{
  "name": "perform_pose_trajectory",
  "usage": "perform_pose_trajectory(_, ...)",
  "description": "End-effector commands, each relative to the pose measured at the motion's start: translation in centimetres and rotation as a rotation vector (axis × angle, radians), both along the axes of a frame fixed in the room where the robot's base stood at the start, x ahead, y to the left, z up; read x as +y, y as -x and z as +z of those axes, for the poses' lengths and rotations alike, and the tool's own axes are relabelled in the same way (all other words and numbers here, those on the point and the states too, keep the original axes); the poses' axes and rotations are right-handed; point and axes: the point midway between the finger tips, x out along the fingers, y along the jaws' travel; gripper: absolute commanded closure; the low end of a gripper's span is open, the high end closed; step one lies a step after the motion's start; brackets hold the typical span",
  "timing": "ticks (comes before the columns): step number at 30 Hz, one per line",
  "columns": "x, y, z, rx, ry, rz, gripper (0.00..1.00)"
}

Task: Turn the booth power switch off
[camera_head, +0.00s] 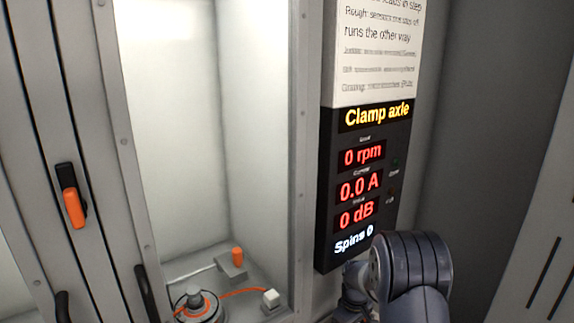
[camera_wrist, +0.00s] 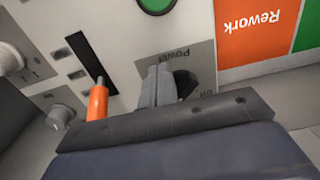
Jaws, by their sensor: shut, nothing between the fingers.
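In the wrist view, a grey plate marked "Power" (camera_wrist: 204,72) holds a dark rounded switch (camera_wrist: 184,84), partly hidden behind my fingers. A second, upside-down word on the plate seems to read "off". My gripper (camera_wrist: 160,74) is shut and empty, with its fingertips in front of the plate, just left of the visible part of the switch. I cannot tell whether they touch it, nor which way the switch is set. The head view shows part of my arm at lower right, but not the gripper or the switch.
Near my fingers are an orange-handled lever (camera_wrist: 97,103) in a dark slot, a green button (camera_wrist: 157,4), a knob (camera_wrist: 60,116) and an orange "Rework" panel (camera_wrist: 255,32). In the head view, the display (camera_head: 358,190) reads "Clamp axle", 0 rpm, beside the booth window (camera_head: 180,120).

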Motion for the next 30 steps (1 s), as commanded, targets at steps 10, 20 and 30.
perform_pose_trajectory(10,0.0,-0.1,3.5,-0.003,0.000,0.000,1.00)
perform_pose_trajectory(20,0.0,0.0,6.1,-0.001,0.000,0.000,1.00)
perform_pose_trajectory(30,0.4,0.1,5.9,-0.001,0.000,-0.035,1.00)
